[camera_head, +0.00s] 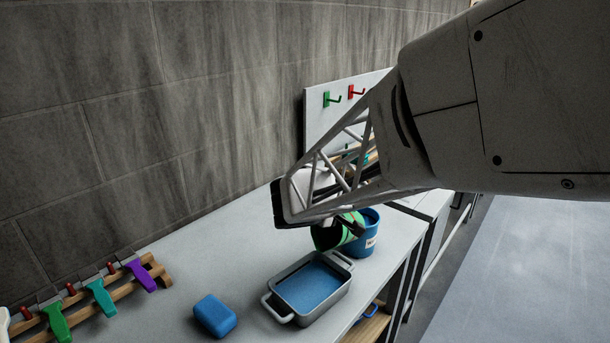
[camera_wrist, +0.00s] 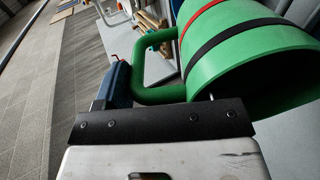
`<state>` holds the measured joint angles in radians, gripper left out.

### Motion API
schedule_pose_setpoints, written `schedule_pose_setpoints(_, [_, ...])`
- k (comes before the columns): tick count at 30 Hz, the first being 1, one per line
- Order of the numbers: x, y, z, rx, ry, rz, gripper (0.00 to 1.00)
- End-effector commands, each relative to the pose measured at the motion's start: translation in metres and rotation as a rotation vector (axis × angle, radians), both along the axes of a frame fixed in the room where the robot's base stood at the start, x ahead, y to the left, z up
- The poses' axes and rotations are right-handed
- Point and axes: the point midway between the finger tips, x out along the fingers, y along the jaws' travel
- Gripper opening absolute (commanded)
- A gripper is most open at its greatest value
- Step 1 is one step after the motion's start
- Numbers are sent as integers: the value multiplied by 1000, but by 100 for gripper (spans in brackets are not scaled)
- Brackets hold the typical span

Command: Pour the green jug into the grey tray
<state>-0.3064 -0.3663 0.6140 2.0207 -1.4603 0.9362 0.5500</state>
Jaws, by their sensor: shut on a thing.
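The green jug (camera_head: 330,237) hangs just above the far end of the grey tray (camera_head: 328,305), partly hidden by my arm in the head view. In the wrist view the jug (camera_wrist: 235,50) looks tipped on its side, with red and black bands and a handle at its left. My gripper (camera_head: 352,224) is shut on the jug; the exact grip spot is hard to see. The tray stands on the bench and its inside shows an even blue surface. I cannot see anything flowing from the jug.
A blue bucket (camera_head: 368,240) with a white label stands right behind the jug. A blue block (camera_head: 215,315) lies left of the tray. A wooden rack (camera_head: 155,268) with coloured-handled tools is at the far left. The bench's right edge is close to the tray.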

Motion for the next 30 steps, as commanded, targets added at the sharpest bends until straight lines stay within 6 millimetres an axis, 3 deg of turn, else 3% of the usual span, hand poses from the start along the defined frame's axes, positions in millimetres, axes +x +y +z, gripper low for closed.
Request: schedule_pose_setpoints(30, [29,-30,11,344,326,-2,13])
